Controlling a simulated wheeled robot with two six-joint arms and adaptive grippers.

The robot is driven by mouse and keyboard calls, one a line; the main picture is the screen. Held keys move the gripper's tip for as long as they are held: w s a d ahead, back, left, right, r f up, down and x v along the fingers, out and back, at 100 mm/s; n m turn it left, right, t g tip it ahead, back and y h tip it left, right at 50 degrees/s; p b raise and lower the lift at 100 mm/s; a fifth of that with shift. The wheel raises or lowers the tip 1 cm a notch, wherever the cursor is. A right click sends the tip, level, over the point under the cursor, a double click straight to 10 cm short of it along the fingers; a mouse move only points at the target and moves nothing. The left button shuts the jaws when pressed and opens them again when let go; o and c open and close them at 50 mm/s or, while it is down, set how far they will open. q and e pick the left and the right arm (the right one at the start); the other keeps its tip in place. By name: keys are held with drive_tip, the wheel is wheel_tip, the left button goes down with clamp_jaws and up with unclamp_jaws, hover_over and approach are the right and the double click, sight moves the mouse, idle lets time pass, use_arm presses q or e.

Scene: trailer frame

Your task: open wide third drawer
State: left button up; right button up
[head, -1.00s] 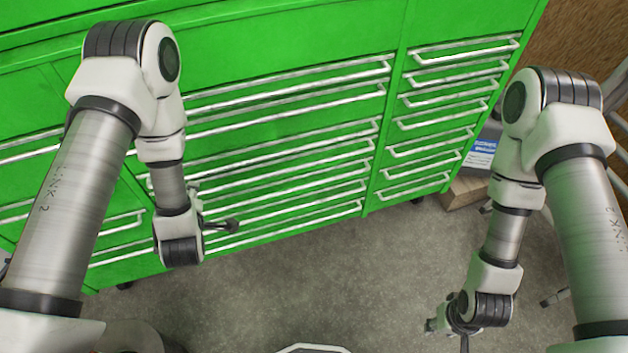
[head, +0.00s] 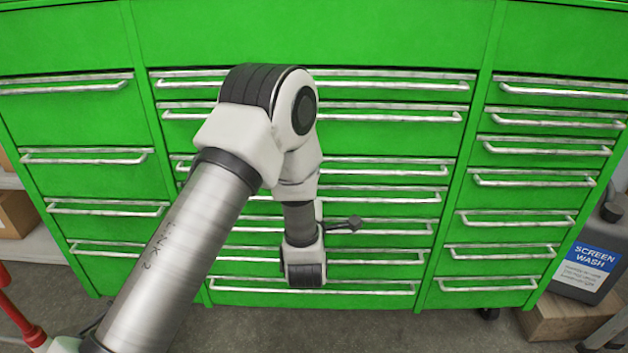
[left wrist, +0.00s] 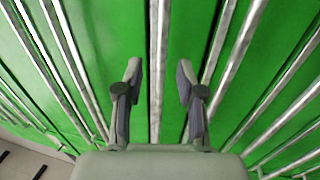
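The green tool cabinet (head: 350,35) faces me, with a middle column of wide drawers, each with a long silver bar handle. The third wide drawer's handle (head: 400,171), counted from the top, is partly hidden behind my left arm. The drawers look shut. My left gripper (head: 345,224) is in front of the middle column and appears over the lower wide handles in the head view. In the left wrist view my left gripper (left wrist: 157,82) is open. A silver handle bar (left wrist: 157,45) runs lengthwise between its fingers, without visible grip. My right gripper is out of view.
Narrower drawers flank the wide column, with handles at left (head: 85,157) and right (head: 530,182). Cardboard boxes (head: 12,210) sit on a shelf at the left. Grey floor shows below the cabinet.

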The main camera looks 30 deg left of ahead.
use_arm(q)
drive_tip(key=x, duration=0.4)
drive_tip(key=shift+w+a, duration=0.1)
drive_tip(key=shift+w, duration=0.1)
clamp_jaws()
drive_tip(key=shift+f, duration=0.1)
